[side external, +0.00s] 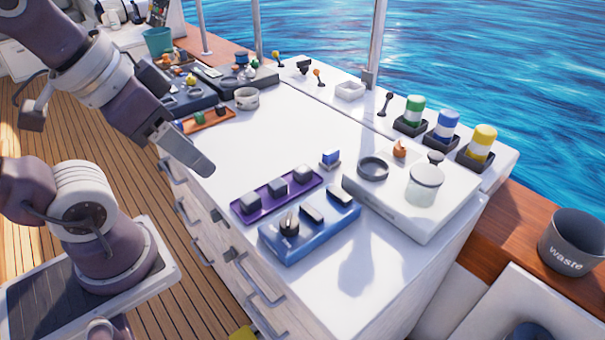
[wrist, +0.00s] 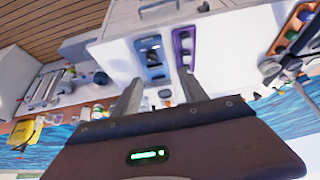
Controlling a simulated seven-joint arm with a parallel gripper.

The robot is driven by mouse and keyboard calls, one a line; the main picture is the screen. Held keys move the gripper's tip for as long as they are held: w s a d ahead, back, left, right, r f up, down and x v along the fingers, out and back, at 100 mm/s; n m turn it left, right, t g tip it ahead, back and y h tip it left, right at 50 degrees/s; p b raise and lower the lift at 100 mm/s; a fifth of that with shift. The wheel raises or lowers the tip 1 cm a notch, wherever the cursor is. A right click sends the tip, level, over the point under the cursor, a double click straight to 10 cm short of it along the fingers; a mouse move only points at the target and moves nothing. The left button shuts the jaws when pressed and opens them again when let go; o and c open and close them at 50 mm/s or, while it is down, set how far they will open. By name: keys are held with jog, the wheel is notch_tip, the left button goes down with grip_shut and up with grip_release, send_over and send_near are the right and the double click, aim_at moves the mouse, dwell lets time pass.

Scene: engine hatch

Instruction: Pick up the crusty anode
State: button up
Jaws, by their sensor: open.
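A purple tray (side external: 262,212) on the white worktop holds several grey blocks, such as the middle block (side external: 277,187). I cannot tell whether one of these is the crusty anode. A blue tray (side external: 300,238) in front of it holds dark pieces, one of them knob-like (side external: 289,225). My gripper (side external: 205,170) is above the worktop's left part, to the left of the purple tray, and holds nothing. In the wrist view my gripper (wrist: 160,90) has its two fingers apart, with the blue tray (wrist: 154,66) and the purple tray (wrist: 183,37) beyond them.
A small blue-and-white block (side external: 330,157) stands behind the purple tray. A white box (side external: 428,222) with a dark ring and a glass jar is to the right. Colored jars (side external: 448,125) line the back ledge. A waste bin (side external: 572,243) is at far right. The worktop's middle is clear.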

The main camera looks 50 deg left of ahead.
jog(key=n+g+h, duration=0.6)
jog(key=n+h, duration=0.2)
jog(key=n, duration=0.7)
send_over(302, 169)
jog(key=s, duration=0.4)
notch_tip(302, 169, down, 10)
jog(key=w+a+f+n+t+h, duration=0.1)
jog(key=a+f, duration=0.1)
jog(key=f, duration=0.1)
jog(key=w+a+f+n+t+h, duration=0.1)
jog(key=a+f+n, duration=0.1)
jog(key=a+f, duration=0.1)
jog(key=w+a+f+n+h, duration=0.1)
jog(key=a+f+n+h, duration=0.1)
jog(key=f, duration=0.2)
jog(key=shift+a+f+t, duration=0.15)
jog(key=shift+a+t, duration=0.05)
jog(key=shift+t, duration=0.2)
jog(key=x, duration=0.6)
jog(key=shift+s+d, duration=0.1)
jog(key=shift+d, duration=0.15)
jog(key=shift+d+f, duration=0.15)
jog(key=shift+d, duration=0.05)
grip_shut()
